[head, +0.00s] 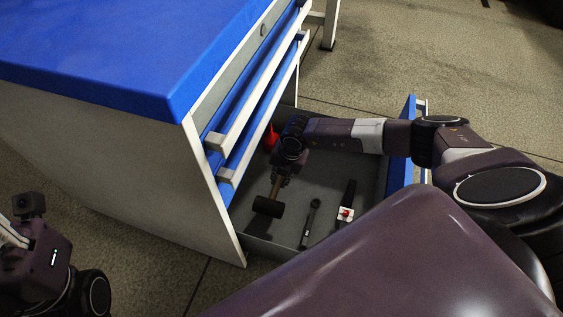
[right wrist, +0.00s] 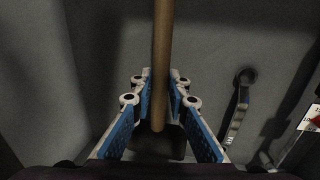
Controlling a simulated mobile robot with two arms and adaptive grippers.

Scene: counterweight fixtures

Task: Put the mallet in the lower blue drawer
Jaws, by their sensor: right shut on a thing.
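The mallet has a black head (head: 268,207) and a brown wooden handle (right wrist: 163,50). My right gripper (head: 281,180) is shut on the handle, with its blue-padded fingers on both sides of it in the right wrist view (right wrist: 161,88). The mallet is inside the open lower drawer (head: 372,170), a grey tray with a blue front. I cannot tell whether the mallet touches the drawer floor. My left wrist is at the lower left of the head view, with part of its gripper (head: 12,236) at the picture edge; its fingertips are not clear.
A wrench (head: 310,222) lies in the drawer, also in the right wrist view (right wrist: 238,108). Beside it is a dark tool with a white and red part (head: 346,214). A red object (head: 271,138) is at the drawer's far side. The blue-topped cabinet (head: 110,50) has shut drawers above.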

